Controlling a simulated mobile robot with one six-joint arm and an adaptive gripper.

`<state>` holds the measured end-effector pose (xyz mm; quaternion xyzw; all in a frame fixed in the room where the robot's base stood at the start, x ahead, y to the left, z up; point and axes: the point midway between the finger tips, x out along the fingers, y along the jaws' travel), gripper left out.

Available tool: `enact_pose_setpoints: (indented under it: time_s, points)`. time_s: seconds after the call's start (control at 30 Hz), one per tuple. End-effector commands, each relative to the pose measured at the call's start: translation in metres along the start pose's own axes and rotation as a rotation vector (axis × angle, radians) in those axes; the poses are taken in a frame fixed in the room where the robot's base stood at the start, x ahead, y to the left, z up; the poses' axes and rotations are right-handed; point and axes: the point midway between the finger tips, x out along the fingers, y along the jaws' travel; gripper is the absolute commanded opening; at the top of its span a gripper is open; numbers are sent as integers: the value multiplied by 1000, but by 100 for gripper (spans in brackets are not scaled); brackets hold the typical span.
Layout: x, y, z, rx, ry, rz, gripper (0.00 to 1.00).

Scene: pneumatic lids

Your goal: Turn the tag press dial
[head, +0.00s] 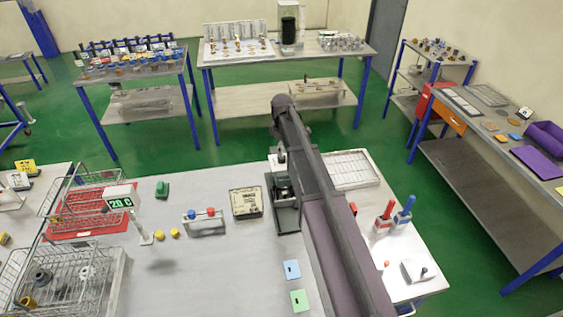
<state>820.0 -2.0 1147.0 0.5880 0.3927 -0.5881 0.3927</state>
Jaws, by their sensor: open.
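A dark grey-green machine (287,216) stands on the grey workbench (200,275), right of its middle. It looks like the tag press, but I cannot be sure. My arm passes over its right side and hides part of it. I cannot make out a dial on it. My arm runs from the bottom edge up past the machine to a dark joint near the picture's centre. My gripper is not visible; the arm hides whatever is below or behind that joint.
Red and blue-handled tools (394,216) stand right of my arm.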

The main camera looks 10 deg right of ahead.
Motion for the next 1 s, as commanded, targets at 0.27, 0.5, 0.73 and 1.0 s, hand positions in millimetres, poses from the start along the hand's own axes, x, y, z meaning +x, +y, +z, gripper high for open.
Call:
enact_pose_setpoints:
  time_s: [0.27,0.5,0.73,1.0]
  points:
    - [26,0,0,0,0,0,81]
    - [41,0,0,0,0,0,81]
    - [47,0,0,0,0,0,81]
    - [47,0,0,0,0,0,81]
